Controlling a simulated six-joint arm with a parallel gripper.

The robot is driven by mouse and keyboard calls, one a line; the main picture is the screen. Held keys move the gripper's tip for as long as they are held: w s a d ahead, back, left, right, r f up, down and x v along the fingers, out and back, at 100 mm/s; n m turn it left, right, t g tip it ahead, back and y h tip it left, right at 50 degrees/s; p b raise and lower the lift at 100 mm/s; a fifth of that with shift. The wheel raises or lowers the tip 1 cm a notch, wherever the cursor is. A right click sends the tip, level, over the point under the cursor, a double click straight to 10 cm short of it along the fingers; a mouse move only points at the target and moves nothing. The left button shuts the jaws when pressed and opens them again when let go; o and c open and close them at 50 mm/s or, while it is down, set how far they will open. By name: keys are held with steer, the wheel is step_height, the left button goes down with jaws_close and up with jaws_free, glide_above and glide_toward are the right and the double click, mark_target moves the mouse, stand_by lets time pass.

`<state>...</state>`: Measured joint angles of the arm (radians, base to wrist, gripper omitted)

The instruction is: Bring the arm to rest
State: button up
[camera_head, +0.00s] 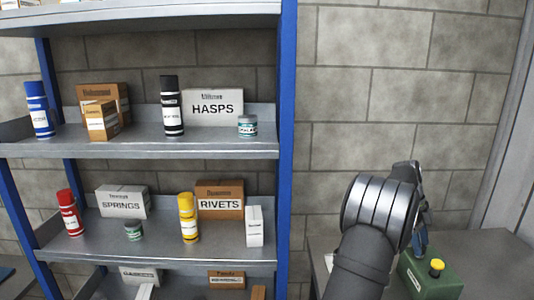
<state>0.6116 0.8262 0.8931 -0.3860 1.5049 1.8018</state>
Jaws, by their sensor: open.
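My arm rises from the bottom edge at right of centre, and its round grey wrist covers part of the view. My gripper (420,236) is partly hidden behind that wrist and points down. It is open, with nothing seen between its fingers. It is above or beside a green box (444,284) with a yellow-capped knob on a bench; I cannot tell whether they touch.
A blue-posted metal shelf (287,120) on the left holds boxes, spray cans and small jars. The grey bench (487,252) stands at lower right by a block wall (400,90). Clear space lies before the wall, above the arm.

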steer(key=shift+s+f+n+t+h, duration=0.1)
steer(key=shift+n+t+h, duration=0.2)
steer(key=shift+n, duration=0.6)
steer(key=n+t, duration=0.1)
steer(key=n, duration=0.1)
steer(key=n+h, duration=0.1)
steer(key=n, duration=0.2)
steer(key=shift+s+t, duration=0.15)
steer(key=shift+t, duration=0.25)
steer(key=n, duration=0.2)
steer(key=n+t, duration=0.1)
steer(key=n, duration=0.1)
steer(key=shift+s+n+t, duration=0.1)
steer(key=shift+n+t, duration=0.2)
steer(key=shift+n+t+y, duration=0.4)
steer(key=shift+n+t, duration=0.3)
steer(key=shift+n, duration=1.1)
steer(key=a+r+m+g, duration=0.1)
steer(key=a+r+m, duration=0.2)
steer(key=r, duration=0.5)
steer(key=a+r+m+g, duration=0.1)
steer(key=a+r+m, duration=0.25)
steer(key=r, duration=0.45)
steer(key=shift+n+h, duration=0.25)
steer(key=shift+h, duration=0.15)
steer(key=x, duration=1.7)
steer(key=shift+a+f, duration=0.1)
steer(key=shift+f, duration=0.15)
